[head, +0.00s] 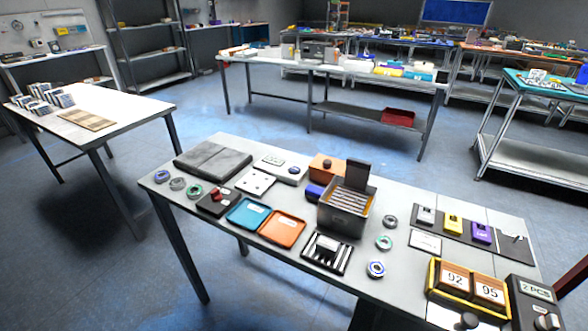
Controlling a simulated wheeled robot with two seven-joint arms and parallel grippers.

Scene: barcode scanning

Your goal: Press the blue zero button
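Neither of my grippers shows in the head view. I cannot make out a blue zero button with certainty. A small white device (282,169) with a greenish display strip stands at the back of the near table, and a small dark spot at its right end is too small to identify. A black device (533,300) with a display reading "2 PCS" stands at the table's right end, cut off by the frame edge.
The near table (375,213) carries an orange tray (283,228), a blue tray (248,213), an open metal box (345,217), several tape rolls and a yellow-framed number block (467,282). Another table (135,103) stands left, with clear floor between.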

